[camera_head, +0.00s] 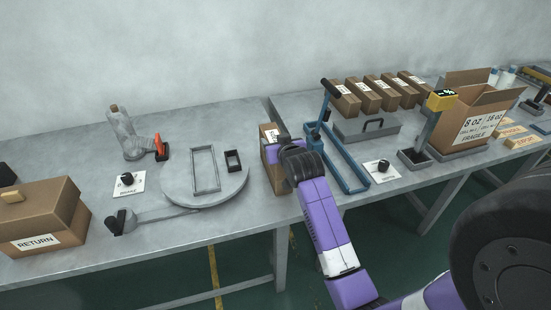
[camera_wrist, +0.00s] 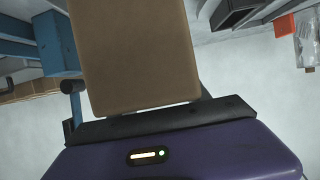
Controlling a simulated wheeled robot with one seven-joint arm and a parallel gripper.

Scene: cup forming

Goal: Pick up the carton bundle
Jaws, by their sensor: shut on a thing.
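A brown carton bundle (camera_head: 268,174) with a white label near its top stands upright at the middle of the table, partly hidden behind my wrist. My purple gripper (camera_head: 274,143) is at its upper part. In the wrist view the bundle's plain brown face (camera_wrist: 135,55) fills the upper middle, right against the dark finger bar of my gripper (camera_wrist: 155,120). My gripper is shut on the bundle. I cannot tell whether the bundle's base touches the table.
A blue frame with a lever (camera_head: 345,165) stands close on the right. A round turntable (camera_head: 228,194) with two rectangular frames lies left. Several similar cartons (camera_head: 382,94) line the back. A RETURN box (camera_head: 45,215) and an open carton (camera_head: 475,110) stand at opposite sides.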

